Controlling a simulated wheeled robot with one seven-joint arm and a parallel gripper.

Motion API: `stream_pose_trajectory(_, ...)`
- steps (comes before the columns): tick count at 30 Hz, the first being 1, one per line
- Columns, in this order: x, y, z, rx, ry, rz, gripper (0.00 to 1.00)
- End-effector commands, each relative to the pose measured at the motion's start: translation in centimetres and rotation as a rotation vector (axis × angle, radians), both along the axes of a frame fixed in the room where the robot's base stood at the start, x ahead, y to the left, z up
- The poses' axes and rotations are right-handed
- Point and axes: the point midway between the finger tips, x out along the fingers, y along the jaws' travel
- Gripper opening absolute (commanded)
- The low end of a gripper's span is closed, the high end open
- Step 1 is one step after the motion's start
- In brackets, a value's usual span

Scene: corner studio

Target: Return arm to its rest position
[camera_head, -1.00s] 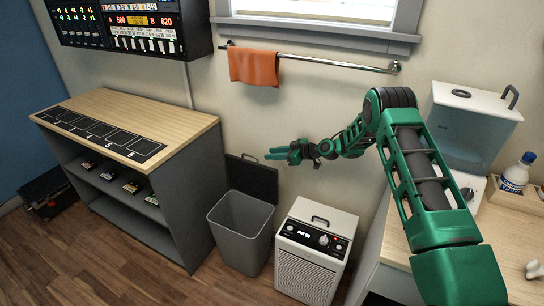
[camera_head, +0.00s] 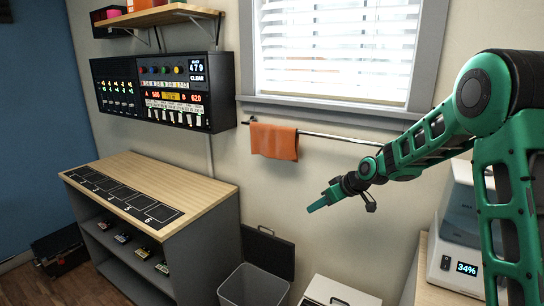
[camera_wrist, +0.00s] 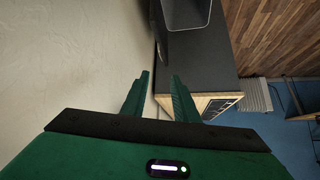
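My green arm reaches in from the right in the head view. My gripper (camera_head: 318,201) is in the air in front of the wall, below and right of the orange towel (camera_head: 274,141). In the wrist view my gripper (camera_wrist: 160,85) shows two green fingers with a gap between them and nothing held. The fingers are apart from the cabinet (camera_wrist: 213,88) that shows beyond them.
A cabinet (camera_head: 205,185) with a numbered mat (camera_head: 122,198) on top stands at the left. A grey bin (camera_head: 250,287) and a white appliance (camera_head: 338,292) stand below my gripper. A towel rail (camera_head: 335,138) runs under the window. A panel (camera_head: 165,95) hangs on the wall.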

Motion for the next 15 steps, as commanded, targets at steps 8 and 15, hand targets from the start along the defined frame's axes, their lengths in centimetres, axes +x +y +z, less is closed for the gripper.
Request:
stream_pose_trajectory(8, -9.0, -3.8, 4.7, -0.072, 0.104, -0.173, 0.27)
stream_pose_trajectory(15, -17.7, -7.3, 6.8, -0.122, 0.19, -0.344, 0.27)
